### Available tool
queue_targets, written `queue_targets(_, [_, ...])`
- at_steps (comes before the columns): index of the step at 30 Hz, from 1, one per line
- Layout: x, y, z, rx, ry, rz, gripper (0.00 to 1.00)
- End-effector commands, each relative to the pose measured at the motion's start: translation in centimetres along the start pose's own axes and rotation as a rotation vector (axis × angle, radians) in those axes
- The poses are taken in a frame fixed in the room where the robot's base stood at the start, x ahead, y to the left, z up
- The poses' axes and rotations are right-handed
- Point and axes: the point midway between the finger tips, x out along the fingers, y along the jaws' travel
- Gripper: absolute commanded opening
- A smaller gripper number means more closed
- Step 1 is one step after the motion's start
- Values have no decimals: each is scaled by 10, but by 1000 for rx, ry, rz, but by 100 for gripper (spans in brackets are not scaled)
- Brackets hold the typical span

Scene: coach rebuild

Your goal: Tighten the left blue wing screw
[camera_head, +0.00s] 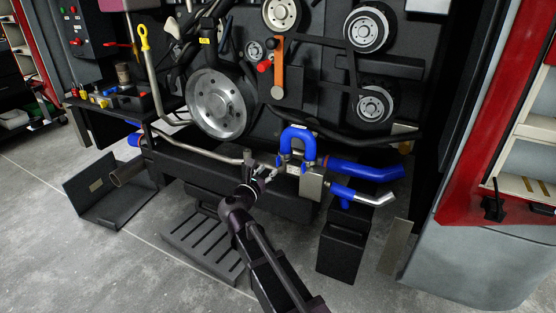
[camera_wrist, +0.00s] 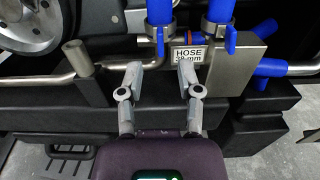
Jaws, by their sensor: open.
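The left blue wing screw (camera_wrist: 160,43) hangs below the metal clamp on the left blue hose end (camera_wrist: 159,10) in the wrist view. The right blue wing screw (camera_wrist: 231,40) sits at the clamp on the right hose end (camera_wrist: 219,9). In the head view both ends belong to a U-shaped blue hose (camera_head: 297,134). My gripper (camera_wrist: 160,70) is open and empty. In the wrist view its fingertips lie below the left wing screw, one to each side of its line, apart from it. In the head view my gripper (camera_head: 262,172) is just left of the hose fitting.
A label reading "HOSE 38 mm" (camera_wrist: 190,55) is on the metal block (camera_wrist: 226,70) between the hose ends. A metal pipe (camera_wrist: 78,57) with an upright stub is at the left. Blue side hoses (camera_head: 365,170) extend right. A large pulley (camera_head: 216,104) is upper left.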

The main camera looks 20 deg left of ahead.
Motion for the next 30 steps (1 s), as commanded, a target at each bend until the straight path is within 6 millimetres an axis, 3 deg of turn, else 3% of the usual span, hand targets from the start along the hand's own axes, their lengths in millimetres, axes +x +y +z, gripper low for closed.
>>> queue_targets(6, [37, 1, 0, 0, 0, -3, 46])
queue_targets(15, [70, 1, 0, 0, 0, -1, 46])
queue_targets(30, [79, 0, 0, 0, 0, 0, 46])
